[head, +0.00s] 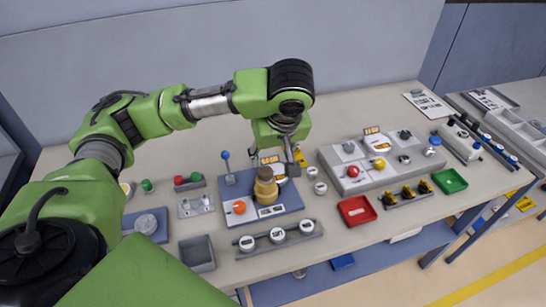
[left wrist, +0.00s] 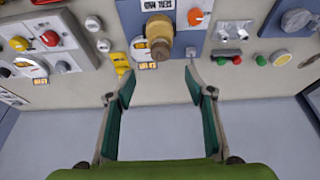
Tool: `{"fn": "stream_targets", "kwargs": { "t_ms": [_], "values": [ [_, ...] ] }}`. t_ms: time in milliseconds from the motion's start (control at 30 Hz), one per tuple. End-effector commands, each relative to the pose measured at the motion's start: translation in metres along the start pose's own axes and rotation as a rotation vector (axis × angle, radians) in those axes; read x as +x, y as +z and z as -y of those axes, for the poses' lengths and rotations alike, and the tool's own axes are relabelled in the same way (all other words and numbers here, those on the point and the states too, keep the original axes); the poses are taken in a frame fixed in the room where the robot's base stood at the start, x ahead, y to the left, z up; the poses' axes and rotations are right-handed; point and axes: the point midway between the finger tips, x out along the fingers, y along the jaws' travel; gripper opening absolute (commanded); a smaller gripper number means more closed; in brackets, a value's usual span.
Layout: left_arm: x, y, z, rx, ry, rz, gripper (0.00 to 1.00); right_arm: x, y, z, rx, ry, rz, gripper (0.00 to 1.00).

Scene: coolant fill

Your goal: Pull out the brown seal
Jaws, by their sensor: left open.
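The brown seal (head: 264,174) sits in the top of a tan, stepped cylindrical neck (head: 266,192) on a blue panel (head: 284,205). In the left wrist view the seal (left wrist: 160,50) is the darker brown end of the tan neck (left wrist: 160,27), at the top centre. My left gripper (head: 275,157) is just behind the seal in the head view. In the left wrist view its two green-padded fingers (left wrist: 158,80) are wide apart, with nothing between them. The seal lies beyond the fingertips, apart from them. My right gripper is out of view.
An orange knob (head: 239,207) and a blue-topped lever (head: 225,156) stand close to the neck. A grey panel with knobs (head: 345,184), a red tray (head: 357,210) and a green tray (head: 449,181) are to the right. A grey bin (head: 197,253) stands at front left.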

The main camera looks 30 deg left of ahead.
Motion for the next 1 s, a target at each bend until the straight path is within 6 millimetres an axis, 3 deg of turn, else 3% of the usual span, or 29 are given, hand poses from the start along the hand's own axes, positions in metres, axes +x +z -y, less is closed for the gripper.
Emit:
{"fn": "stream_targets", "kwargs": {
  "t_ms": [600, 800, 1000],
  "values": [
    [0.106, 0.000, 0.001, 0.004, -0.002, 0.000, 0.49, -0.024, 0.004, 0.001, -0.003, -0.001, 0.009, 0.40],
    [0.128, 0.000, 0.000, 0.003, 0.000, 0.000, 0.49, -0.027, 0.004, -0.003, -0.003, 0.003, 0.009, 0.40],
    [0.134, 0.001, -0.001, 0.004, 0.002, 0.000, 0.49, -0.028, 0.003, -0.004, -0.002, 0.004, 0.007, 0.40]
  ]
}}
